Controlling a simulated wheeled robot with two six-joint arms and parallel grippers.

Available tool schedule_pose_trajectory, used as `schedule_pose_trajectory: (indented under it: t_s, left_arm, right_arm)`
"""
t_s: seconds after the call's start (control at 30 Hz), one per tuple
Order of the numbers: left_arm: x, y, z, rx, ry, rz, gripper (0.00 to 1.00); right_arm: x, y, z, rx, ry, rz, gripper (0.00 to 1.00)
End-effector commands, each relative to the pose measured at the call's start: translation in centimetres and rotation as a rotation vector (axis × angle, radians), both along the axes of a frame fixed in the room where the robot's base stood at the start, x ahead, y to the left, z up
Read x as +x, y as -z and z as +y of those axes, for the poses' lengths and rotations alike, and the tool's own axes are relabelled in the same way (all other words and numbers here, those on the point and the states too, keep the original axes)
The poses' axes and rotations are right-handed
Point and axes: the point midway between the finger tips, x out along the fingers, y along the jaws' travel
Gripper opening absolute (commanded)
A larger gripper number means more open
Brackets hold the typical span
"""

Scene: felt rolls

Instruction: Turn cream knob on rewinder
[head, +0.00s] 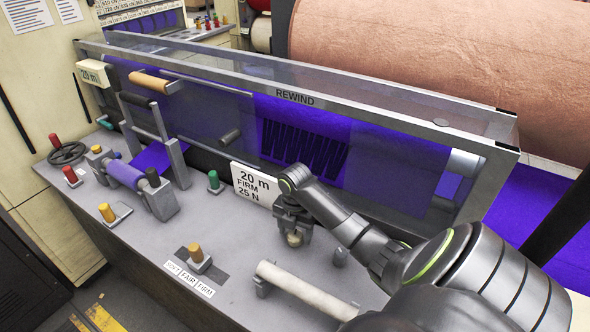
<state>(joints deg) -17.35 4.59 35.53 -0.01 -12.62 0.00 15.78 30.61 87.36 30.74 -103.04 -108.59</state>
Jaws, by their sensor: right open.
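The rewinder (130,250) is a grey bench with a clear guard marked REWIND along its back. A small cream knob (294,240) shows at the tips of my right gripper (293,230), on the bench top right of the centre. My right gripper points down over it from the right-hand arm, with its jaws open. The fingers hide part of the knob, and I cannot tell whether they touch it. My left gripper is not in view.
A white card (254,184) reading 20 m, FIRM, 25 N stands left of my gripper. A cream roll (305,290) lies in front. A yellow knob (195,253) sits by a SOFT/FAIR/FIRM label (189,279). A green knob (214,180) stands farther left. The guard (300,97) blocks the back.

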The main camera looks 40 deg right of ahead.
Motion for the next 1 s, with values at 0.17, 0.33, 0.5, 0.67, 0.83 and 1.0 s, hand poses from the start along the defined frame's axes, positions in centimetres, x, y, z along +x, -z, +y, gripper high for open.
schedule_pose_trajectory:
  t_s: [0.17,0.33,0.5,0.67,0.83,1.0]
  left_arm:
    - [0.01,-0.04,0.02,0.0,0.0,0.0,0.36]
    - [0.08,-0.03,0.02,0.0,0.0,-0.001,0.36]
    - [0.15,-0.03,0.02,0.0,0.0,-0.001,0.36]
    - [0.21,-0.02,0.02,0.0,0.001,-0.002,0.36]
    - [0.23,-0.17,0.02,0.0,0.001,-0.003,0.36]
    - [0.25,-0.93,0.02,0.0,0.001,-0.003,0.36]
  right_arm:
    - [-0.02,0.55,0.01,0.0,0.0,0.0,0.64]
    - [-0.01,0.54,0.02,0.0,0.0,0.0,0.64]
    - [0.0,0.51,0.01,0.0,0.0,0.0,0.43]
    - [0.0,0.5,0.01,0.0,0.0,0.0,0.22]
    - [-0.01,0.43,0.0,0.0,0.006,0.0,0.19]
    - [-0.01,0.23,0.04,0.001,0.048,0.0,0.19]
